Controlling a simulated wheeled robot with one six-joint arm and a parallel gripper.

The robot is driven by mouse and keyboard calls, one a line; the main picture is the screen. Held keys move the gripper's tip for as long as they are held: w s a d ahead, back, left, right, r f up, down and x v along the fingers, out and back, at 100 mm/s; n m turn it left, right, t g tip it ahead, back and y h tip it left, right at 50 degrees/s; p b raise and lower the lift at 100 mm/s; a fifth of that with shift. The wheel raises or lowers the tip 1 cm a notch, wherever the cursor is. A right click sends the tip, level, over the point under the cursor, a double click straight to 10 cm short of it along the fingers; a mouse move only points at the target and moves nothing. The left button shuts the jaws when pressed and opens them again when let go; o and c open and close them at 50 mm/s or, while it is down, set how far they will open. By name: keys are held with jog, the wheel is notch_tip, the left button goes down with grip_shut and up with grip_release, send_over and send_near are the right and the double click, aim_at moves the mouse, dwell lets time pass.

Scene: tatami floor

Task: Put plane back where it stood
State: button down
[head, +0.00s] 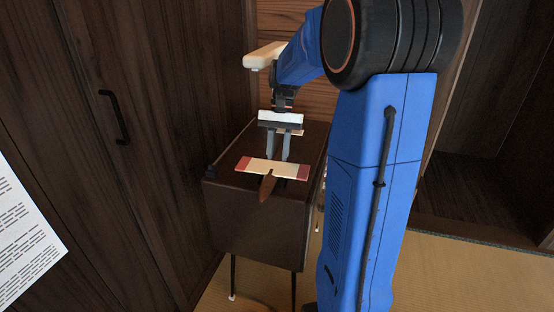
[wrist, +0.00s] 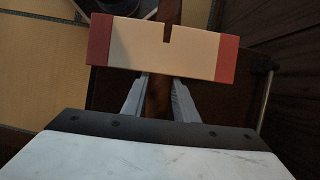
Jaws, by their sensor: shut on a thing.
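The plane is a toy with a cream wing (head: 270,168) with red tips and a brown body (head: 267,186). My gripper (head: 278,158) points down over the dark cabinet (head: 255,235) and is shut on the plane's body, behind the wing. In the wrist view the wing (wrist: 165,45) lies across the top, and the two grey fingers (wrist: 158,98) flank the brown body. The plane is level at the cabinet top; I cannot tell if it touches the surface.
The cabinet has a thin rail (head: 232,142) along its left edge and stands on thin legs on the tatami floor (head: 440,270). A dark wooden door with a black handle (head: 114,116) is at the left, close to the cabinet. A paper with printed lines (head: 22,228) hangs at far left.

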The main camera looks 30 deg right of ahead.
aim_at(280, 150)
jog(key=shift+f, duration=0.1)
jog(key=c, duration=1.4)
grip_release()
jog(key=v, duration=1.2)
jog(key=s+a+n+t+h, duration=0.1)
jog(key=s+a, duration=0.2)
jog(key=s, duration=0.1)
jog(key=s+a+f+n+t, duration=0.1)
jog(key=s+a+n, duration=0.1)
jog(key=s+a, duration=0.2)
jog(key=s+a+f+n+t+h, duration=0.1)
jog(key=s+a, duration=0.3)
jog(key=shift+s+a+f+n+h, duration=0.1)
jog(key=shift+f+n+h, duration=0.15)
jog(key=shift+n+h, duration=0.05)
jog(key=s+a+f+n+t, duration=0.4)
jog(key=s+a+f+n, duration=0.1)
jog(key=s+f, duration=0.4)
jog(key=shift+s+t+h, duration=0.4)
jog(key=shift+s, duration=0.9)
jog(key=shift+a, duration=0.15)
